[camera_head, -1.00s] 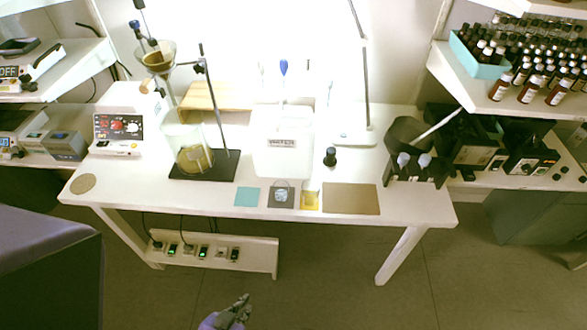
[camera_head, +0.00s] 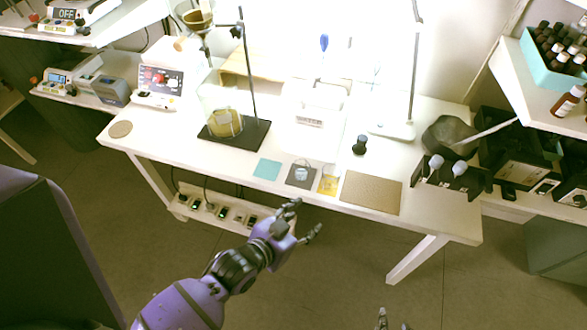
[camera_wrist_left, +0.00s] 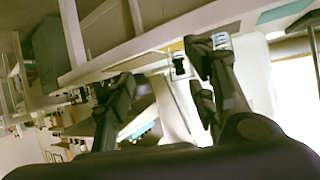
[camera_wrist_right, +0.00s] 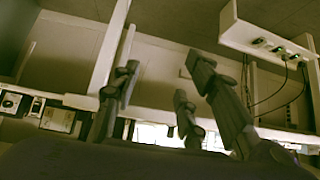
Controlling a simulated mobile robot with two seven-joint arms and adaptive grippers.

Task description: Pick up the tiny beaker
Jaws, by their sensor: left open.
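The tiny beaker (camera_head: 301,174) is a small clear glass on a dark square mat (camera_head: 293,183) near the front edge of the white table. It also shows in the left wrist view (camera_wrist_left: 222,41), beside a fingertip of mine. My left gripper (camera_head: 304,219) is open and empty, in front of the table edge and below the beaker in the picture, apart from it. Its spread fingers show in the left wrist view (camera_wrist_left: 158,75). My right gripper (camera_wrist_right: 160,78) is open and empty in the right wrist view; only a fingertip shows at the bottom of the head view.
Around the dark mat lie a teal mat (camera_head: 267,169), a yellow mat (camera_head: 328,184) and a brown mat (camera_head: 371,191). A dark stand (camera_head: 234,137) with a glass vessel is behind left, a small black object (camera_head: 360,145) behind right. A low shelf (camera_head: 185,207) hangs under the table.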

